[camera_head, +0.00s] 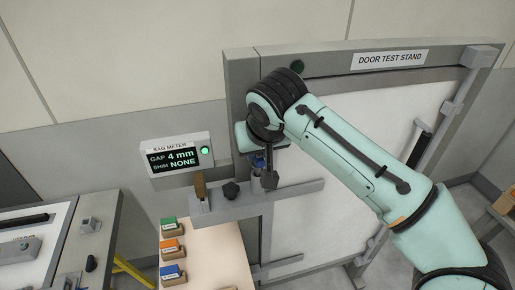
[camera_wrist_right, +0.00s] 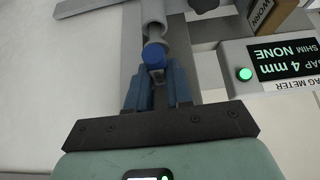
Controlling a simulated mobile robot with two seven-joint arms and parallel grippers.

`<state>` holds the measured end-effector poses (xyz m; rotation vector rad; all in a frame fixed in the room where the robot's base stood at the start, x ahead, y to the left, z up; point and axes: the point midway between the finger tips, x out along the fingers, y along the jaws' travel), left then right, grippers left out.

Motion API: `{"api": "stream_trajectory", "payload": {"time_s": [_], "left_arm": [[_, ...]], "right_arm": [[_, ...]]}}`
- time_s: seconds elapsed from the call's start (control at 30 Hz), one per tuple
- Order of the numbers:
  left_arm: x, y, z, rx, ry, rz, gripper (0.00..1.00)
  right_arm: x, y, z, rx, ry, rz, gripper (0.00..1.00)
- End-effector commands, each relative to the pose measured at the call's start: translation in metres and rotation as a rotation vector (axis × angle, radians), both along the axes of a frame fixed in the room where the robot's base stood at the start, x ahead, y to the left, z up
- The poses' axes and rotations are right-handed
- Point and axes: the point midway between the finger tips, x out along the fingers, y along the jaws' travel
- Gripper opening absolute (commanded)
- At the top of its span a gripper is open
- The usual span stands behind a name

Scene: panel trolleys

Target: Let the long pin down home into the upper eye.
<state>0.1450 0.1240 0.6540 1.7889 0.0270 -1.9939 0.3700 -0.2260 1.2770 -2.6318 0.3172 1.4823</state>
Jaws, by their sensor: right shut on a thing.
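The long pin shows its blue head (camera_wrist_right: 154,55) in the right wrist view, with a short pale grey length beyond it. My right gripper (camera_wrist_right: 157,80) is shut on the pin at its head end, one blue finger on each side. A grey round hinge barrel (camera_wrist_right: 151,12), which looks like the upper eye, lies in line with the pin. How deep the pin sits in it I cannot tell. In the head view my right gripper (camera_head: 259,163) is at the stand's left post, and my wrist hides most of the pin and eye. My left gripper is not in view.
The sag meter (camera_head: 178,155) reads gap 4 mm, shim none, with a green light. Green, orange and blue blocks (camera_head: 172,248) stand on a pale table. The door panel (camera_head: 320,225) fills the right.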

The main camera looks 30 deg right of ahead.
Motion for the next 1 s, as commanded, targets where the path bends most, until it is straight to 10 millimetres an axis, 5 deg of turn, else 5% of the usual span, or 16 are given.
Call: {"api": "stream_trajectory", "payload": {"time_s": [1.0], "left_arm": [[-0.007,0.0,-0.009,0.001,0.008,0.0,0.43]], "right_arm": [[0.0,0.0,-0.014,0.0,0.001,0.0,0.0]]}}
